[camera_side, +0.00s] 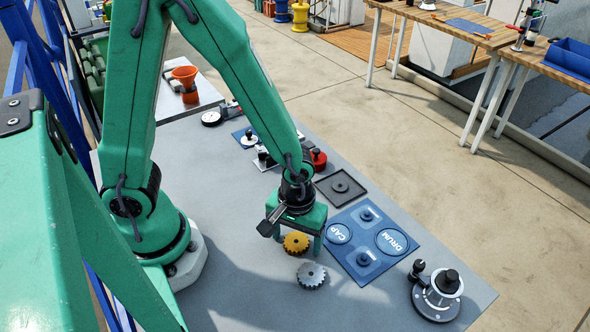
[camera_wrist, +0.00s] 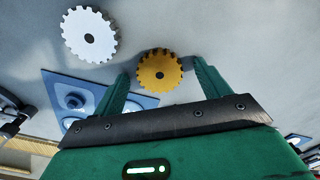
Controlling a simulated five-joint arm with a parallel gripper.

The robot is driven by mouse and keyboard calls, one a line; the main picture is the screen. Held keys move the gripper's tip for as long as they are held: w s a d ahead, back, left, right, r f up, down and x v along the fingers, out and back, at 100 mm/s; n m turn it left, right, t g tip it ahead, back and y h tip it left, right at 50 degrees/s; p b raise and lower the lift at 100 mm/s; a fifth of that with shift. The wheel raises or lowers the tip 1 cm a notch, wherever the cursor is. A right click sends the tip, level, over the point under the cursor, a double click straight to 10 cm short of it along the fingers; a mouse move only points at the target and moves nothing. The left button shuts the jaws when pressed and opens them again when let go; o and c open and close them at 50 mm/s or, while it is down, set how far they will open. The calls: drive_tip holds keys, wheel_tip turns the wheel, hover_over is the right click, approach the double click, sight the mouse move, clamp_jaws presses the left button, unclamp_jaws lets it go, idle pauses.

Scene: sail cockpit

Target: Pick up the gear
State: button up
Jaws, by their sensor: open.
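A golden-yellow gear (camera_side: 296,243) lies on the grey table, close beside my gripper (camera_side: 292,232). A silver gear (camera_side: 311,275) lies on the table nearer the front, apart from the yellow one. In the wrist view my gripper (camera_wrist: 160,82) is open, with its two green fingers spread wide. The yellow gear (camera_wrist: 160,71) shows between and just beyond the fingertips, and nothing is held. The silver gear (camera_wrist: 89,34) lies up and left of it in the wrist view, outside the fingers. Both gears have a dark centre hole.
A blue board (camera_side: 365,264) marked CAP and DRUM lies right of my gripper. A square dark tray (camera_side: 342,188) lies behind it. A grey and black winch-like device (camera_side: 437,293) stands at the right corner. The table's front left is clear.

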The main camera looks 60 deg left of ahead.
sight(297, 241)
drive_tip(key=c, duration=1.2)
drive_tip(key=shift+o, duration=0.2)
drive_tip(key=shift+r, duration=0.1)
drive_tip(key=shift+r, duration=1.7)
drive_tip(key=s+d+r, duration=0.6)
drive_tip(key=s+r, duration=0.1)
drive_tip(key=s, duration=0.2)
drive_tip(key=shift+s+d+r, duration=0.2)
drive_tip(key=shift+s+d, duration=0.1)
drive_tip(key=shift+w, duration=0.1)
